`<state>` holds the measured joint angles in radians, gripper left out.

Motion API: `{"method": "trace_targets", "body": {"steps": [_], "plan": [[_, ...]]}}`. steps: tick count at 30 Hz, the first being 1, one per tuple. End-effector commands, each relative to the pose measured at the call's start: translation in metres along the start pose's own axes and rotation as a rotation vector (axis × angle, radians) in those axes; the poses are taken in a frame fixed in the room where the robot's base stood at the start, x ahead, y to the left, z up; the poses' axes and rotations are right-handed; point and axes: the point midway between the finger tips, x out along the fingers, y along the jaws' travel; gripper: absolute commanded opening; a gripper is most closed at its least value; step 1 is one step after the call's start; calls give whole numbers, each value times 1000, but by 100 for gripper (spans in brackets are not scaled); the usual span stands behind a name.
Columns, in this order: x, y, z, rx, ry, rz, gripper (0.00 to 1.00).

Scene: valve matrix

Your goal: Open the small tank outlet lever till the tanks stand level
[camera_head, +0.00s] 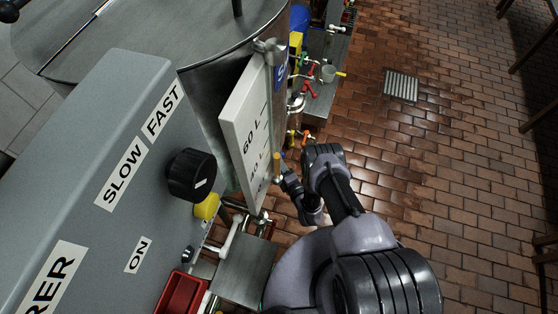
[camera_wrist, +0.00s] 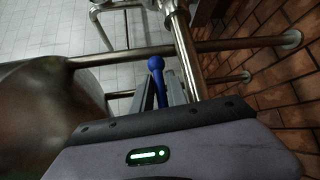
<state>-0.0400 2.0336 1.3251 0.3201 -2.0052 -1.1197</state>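A blue lever with a rounded end (camera_wrist: 156,66) stands up between the two fingers of my gripper (camera_wrist: 161,88) in the wrist view. The fingers are close on either side of it; whether they touch it cannot be told. In the head view my gripper (camera_head: 287,181) is low beside the white level board (camera_head: 244,128), and its fingertips are too small to read. The board is marked 60 L and stands against a large steel tank (camera_head: 228,88). A rounded metal vessel (camera_wrist: 45,105) fills the left of the wrist view. The liquid levels cannot be read.
A grey control box (camera_head: 115,150) with a black knob (camera_head: 192,175) and a yellow part (camera_head: 207,206) stands at the left. Steel pipes (camera_wrist: 235,44) cross near my gripper. Several coloured valve handles (camera_head: 308,78) are farther back. The brick floor (camera_head: 455,160) at right is mostly clear.

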Motion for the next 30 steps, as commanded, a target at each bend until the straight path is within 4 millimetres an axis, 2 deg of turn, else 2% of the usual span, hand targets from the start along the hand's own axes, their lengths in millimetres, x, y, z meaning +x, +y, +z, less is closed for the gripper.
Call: {"method": "trace_targets", "body": {"steps": [1, 2, 3, 30], "plan": [[0, 0, 0, 0, 0, 0, 7], [0, 0, 0, 0, 0, 0, 1], [0, 0, 0, 0, 0, 0, 0], [1, 1, 0, -1, -1, 2, 0]]}}
